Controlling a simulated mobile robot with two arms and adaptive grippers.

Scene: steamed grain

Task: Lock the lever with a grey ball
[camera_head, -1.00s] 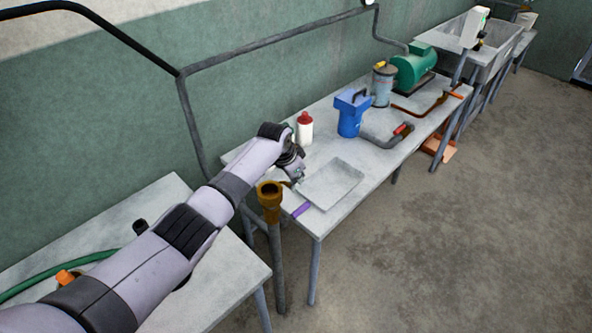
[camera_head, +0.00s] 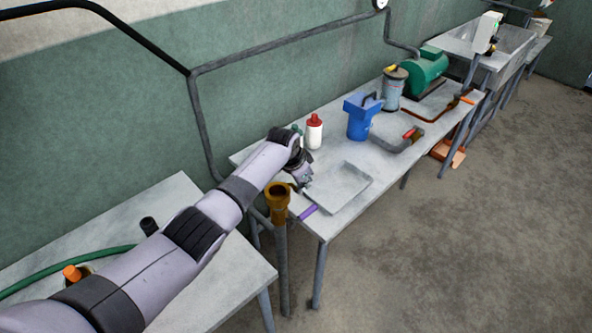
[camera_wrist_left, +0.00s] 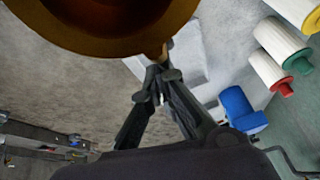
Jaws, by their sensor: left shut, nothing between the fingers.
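My left gripper (camera_head: 303,179) is shut and empty. It is just behind and right of the brown funnel-topped pipe (camera_head: 278,190), over the near left corner of the long grey table (camera_head: 264,160). In the left wrist view its fingertips (camera_wrist_left: 157,82) meet, and the brown funnel rim (camera_wrist_left: 110,47) fills the upper left, close to the camera. I cannot make out a lever with a grey ball in either view. My arm and gripper hide part of the table corner. My right gripper is not in view.
On the long table are a grey tray (camera_head: 340,188), a purple handle (camera_head: 308,211), a red-capped white bottle (camera_head: 314,132), a blue container (camera_head: 361,118) and a pipe with a red part (camera_head: 398,143). A nearer table (camera_head: 215,272) holds a green hose (camera_head: 75,265). Floor at right is clear.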

